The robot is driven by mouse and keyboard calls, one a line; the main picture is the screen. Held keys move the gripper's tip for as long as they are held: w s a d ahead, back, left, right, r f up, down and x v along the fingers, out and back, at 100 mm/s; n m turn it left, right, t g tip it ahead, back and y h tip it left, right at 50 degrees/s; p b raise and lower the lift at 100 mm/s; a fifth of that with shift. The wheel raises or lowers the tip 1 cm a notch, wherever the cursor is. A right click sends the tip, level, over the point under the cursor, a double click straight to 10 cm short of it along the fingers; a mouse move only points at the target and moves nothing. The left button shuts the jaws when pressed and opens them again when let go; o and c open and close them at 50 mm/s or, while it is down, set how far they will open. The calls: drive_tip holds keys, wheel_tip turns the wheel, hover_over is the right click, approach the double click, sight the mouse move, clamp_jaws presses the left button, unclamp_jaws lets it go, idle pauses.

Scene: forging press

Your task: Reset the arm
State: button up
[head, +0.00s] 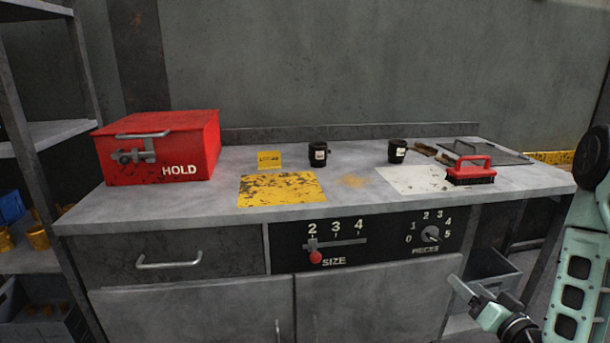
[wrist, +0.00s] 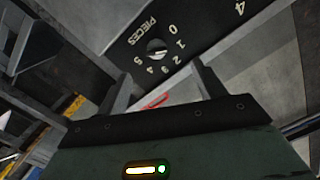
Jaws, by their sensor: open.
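My gripper (head: 462,288) is at the lower right of the head view, in front of the bench's cabinet doors and below the control panel. My arm comes in from the right edge. In the wrist view my gripper (wrist: 163,86) shows two separated fingers with nothing held between them. Beyond the fingers, the PIECES dial (wrist: 157,49) appears rotated in the picture. The same PIECES dial (head: 430,234) sits on the black panel in the head view, apart from the gripper.
The grey bench (head: 215,220) carries a red HOLD box (head: 160,150), a yellow plate (head: 280,189), two black cups (head: 318,155) (head: 397,151) and a red brush (head: 470,174). The SIZE lever's red knob (head: 315,257) sits below the 2. Shelves stand at the left.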

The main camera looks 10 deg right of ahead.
drive_tip(key=w+a+n+g+y, duration=0.35)
drive_tip(key=a+n+g, duration=0.25)
drive_tip(key=a, duration=0.5)
drive_tip(key=s+a+r+n+g+h, duration=0.25)
drive_tip(key=s+a+r+g, duration=0.2)
drive_tip(key=a, duration=0.55)
drive_tip(key=s+a+r+n+g+h, duration=0.1)
drive_tip(key=s+a+r+g, duration=0.15)
drive_tip(key=s, duration=0.45)
drive_tip(key=s+a+r+n+g, duration=0.1)
drive_tip(key=s+a+r+g, duration=0.15)
drive_tip(key=s, duration=0.45)
drive_tip(key=s+a+r+n+g+h, duration=0.1)
drive_tip(key=s+a+r+n+g, duration=0.1)
drive_tip(key=s+r, duration=0.35)
wheel_tip(320, 180, up, 14)
drive_tip(key=s+p, duration=0.2)
drive_tip(key=p, duration=1.3)
drive_tip(key=shift+s+d+f, duration=0.2)
drive_tip(key=shift+d+f, duration=0.05)
